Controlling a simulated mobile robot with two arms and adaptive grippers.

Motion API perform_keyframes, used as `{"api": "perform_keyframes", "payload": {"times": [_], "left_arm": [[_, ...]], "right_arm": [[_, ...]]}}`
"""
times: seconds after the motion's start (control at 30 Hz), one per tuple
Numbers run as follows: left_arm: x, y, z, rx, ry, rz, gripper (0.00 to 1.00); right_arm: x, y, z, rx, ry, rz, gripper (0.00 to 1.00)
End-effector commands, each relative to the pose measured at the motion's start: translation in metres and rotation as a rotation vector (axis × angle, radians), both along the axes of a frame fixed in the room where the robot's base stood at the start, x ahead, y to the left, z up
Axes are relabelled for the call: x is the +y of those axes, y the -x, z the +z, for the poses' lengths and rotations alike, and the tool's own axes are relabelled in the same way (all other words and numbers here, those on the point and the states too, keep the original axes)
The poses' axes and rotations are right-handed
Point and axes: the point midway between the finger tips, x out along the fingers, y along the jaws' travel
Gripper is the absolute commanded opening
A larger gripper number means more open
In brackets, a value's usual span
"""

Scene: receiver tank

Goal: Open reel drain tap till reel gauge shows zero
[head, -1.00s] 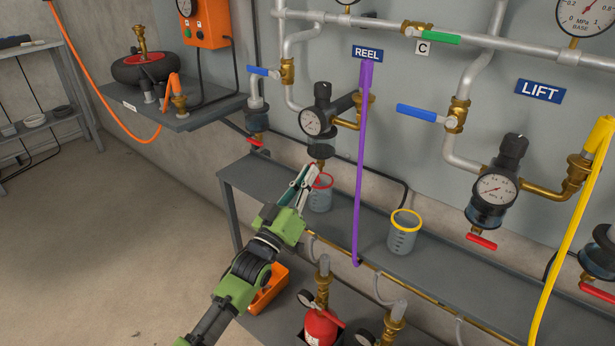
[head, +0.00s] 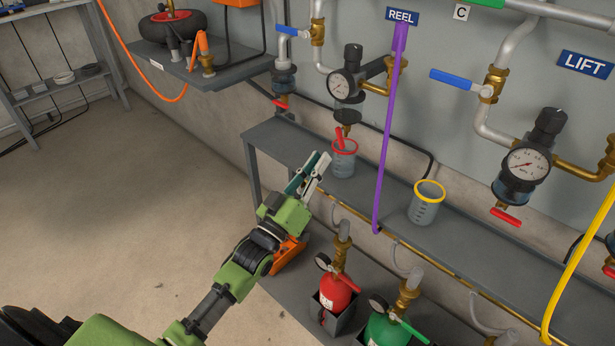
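The REEL sign (head: 403,16) hangs above the reel gauge (head: 341,84), a round dial whose needle is too small to read. Below it, the red lever of the reel drain tap (head: 339,138) points steeply down, unlike the slanted red lever under the lift gauge. A clear cup with a red rim (head: 344,165) stands on the shelf under this tap; I cannot make out liquid in it. My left gripper (head: 317,162) is just left of the cup, apart from the lever, its fingers a little apart and empty. My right gripper is out of view.
A purple hose (head: 388,130) hangs right of the cup. A yellow-rimmed cup (head: 426,203) stands farther right on the grey shelf (head: 460,245). The lift gauge (head: 528,163) and a yellow hose (head: 575,268) are at right. Red (head: 335,293) and green (head: 386,330) bottles stand below.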

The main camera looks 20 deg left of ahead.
Motion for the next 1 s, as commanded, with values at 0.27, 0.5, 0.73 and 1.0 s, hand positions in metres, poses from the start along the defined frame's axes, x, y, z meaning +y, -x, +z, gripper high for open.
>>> {"api": "perform_keyframes", "payload": {"times": [0.27,0.5,0.73,1.0], "left_arm": [[0.008,0.04,-0.016,0.001,0.0,0.0,0.14],[0.009,0.047,-0.017,-0.001,-0.001,0.001,0.14],[0.009,0.046,-0.018,0.0,-0.001,0.0,0.14],[0.009,0.046,-0.018,0.0,0.0,0.0,0.14]], "right_arm": [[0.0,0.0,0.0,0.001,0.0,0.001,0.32],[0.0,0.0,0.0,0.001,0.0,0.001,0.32],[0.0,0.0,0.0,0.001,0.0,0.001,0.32],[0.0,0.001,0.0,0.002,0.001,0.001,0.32]]}}
